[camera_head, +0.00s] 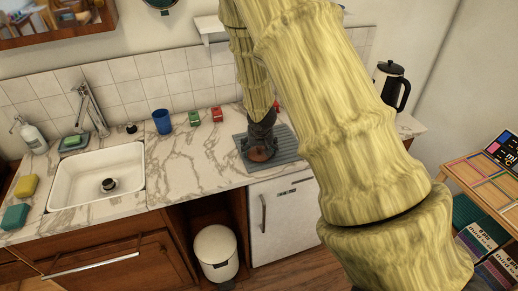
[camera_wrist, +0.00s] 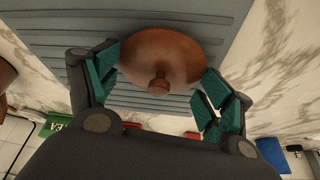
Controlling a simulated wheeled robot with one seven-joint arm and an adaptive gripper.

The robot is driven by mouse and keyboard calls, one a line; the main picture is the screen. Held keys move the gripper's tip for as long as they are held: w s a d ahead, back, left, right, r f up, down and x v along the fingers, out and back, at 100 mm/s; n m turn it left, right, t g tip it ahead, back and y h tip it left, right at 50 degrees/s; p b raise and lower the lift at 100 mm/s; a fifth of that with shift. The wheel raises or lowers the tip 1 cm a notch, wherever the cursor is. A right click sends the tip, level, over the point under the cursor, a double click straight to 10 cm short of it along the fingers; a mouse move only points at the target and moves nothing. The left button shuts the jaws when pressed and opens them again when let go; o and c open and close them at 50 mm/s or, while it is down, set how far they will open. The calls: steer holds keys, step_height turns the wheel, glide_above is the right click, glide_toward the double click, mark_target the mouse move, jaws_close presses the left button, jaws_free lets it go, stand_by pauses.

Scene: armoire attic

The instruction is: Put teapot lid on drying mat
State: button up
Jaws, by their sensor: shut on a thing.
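The teapot lid (camera_wrist: 172,50) is a round reddish-brown disc with a small knob (camera_wrist: 160,85), seen large in the wrist view. In the head view the lid (camera_head: 260,155) shows low at the end of my arm, over the drying mat. My gripper (camera_wrist: 160,72) has its teal-padded fingers on either side of the lid and is shut on it. The drying mat (camera_head: 287,146) is a grey ridged sheet on the counter; its ridges also show behind the lid in the wrist view (camera_wrist: 225,20). Whether the lid touches the mat is hard to tell.
A white sink (camera_head: 85,180) is set in the marble counter at left. A blue cup (camera_head: 162,121), a green box (camera_head: 194,118) and a red box (camera_head: 217,114) stand near the tiled wall. A black kettle (camera_head: 391,86) stands at right. Much of the mat's right side is bare.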

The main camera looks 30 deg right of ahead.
steer(key=shift+f, duration=0.15)
steer(key=o, duration=1)
steer(key=shift+c, duration=0.2)
steer(key=b+v, duration=0.1)
steer(key=v, duration=1.1)
